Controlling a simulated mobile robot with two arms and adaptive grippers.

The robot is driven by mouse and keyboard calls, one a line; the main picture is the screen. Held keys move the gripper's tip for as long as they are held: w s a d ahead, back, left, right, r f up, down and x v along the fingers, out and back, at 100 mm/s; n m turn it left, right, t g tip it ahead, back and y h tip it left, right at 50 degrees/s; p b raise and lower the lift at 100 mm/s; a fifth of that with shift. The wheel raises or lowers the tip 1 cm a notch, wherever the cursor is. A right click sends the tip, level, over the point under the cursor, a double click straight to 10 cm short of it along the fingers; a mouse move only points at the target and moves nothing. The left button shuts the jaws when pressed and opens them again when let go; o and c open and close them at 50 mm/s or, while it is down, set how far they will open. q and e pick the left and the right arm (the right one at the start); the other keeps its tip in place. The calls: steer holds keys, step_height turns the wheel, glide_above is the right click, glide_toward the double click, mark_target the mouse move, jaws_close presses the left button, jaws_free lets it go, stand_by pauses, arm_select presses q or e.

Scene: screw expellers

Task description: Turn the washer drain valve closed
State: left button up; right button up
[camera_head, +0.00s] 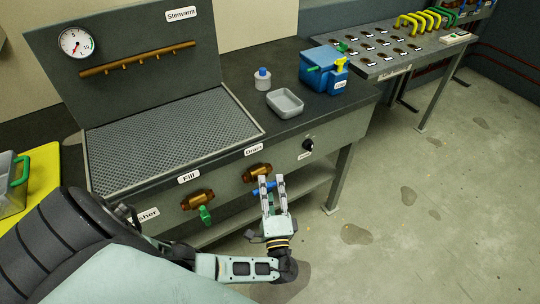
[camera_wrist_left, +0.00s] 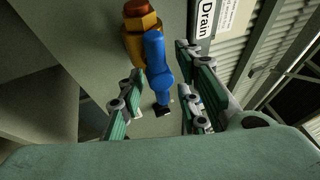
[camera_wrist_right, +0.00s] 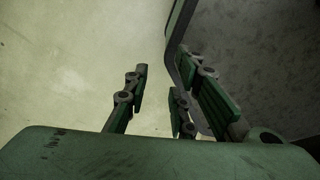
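The drain valve (camera_head: 257,172) is a brass fitting on the washer's front panel under a "Drain" label (camera_head: 254,150). Its blue handle (camera_head: 266,188) also shows in the left wrist view (camera_wrist_left: 158,66), coming off the brass body (camera_wrist_left: 142,32). My left gripper (camera_head: 272,182) is at the valve, with its fingers open on either side of the blue handle. In the left wrist view (camera_wrist_left: 158,98) there are gaps between the handle and the fingers. My right gripper (camera_wrist_right: 160,82) shows only in the right wrist view, open and empty.
The fill valve (camera_head: 199,202) with a green handle sits left of the drain valve. A black knob (camera_head: 308,145) is to its right. A grey tray (camera_head: 285,103) and a blue container (camera_head: 325,68) stand on the washer top. The floor (camera_head: 390,220) in front is clear.

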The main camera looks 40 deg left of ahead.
arm_select(q)
steer(key=shift+w+a+r, duration=0.1)
steer(key=shift+w+a, duration=0.1)
steer(key=c, duration=0.7)
jaws_close()
arm_select(e)
steer(key=shift+s+a, duration=0.2)
steer(key=shift+a, duration=0.5)
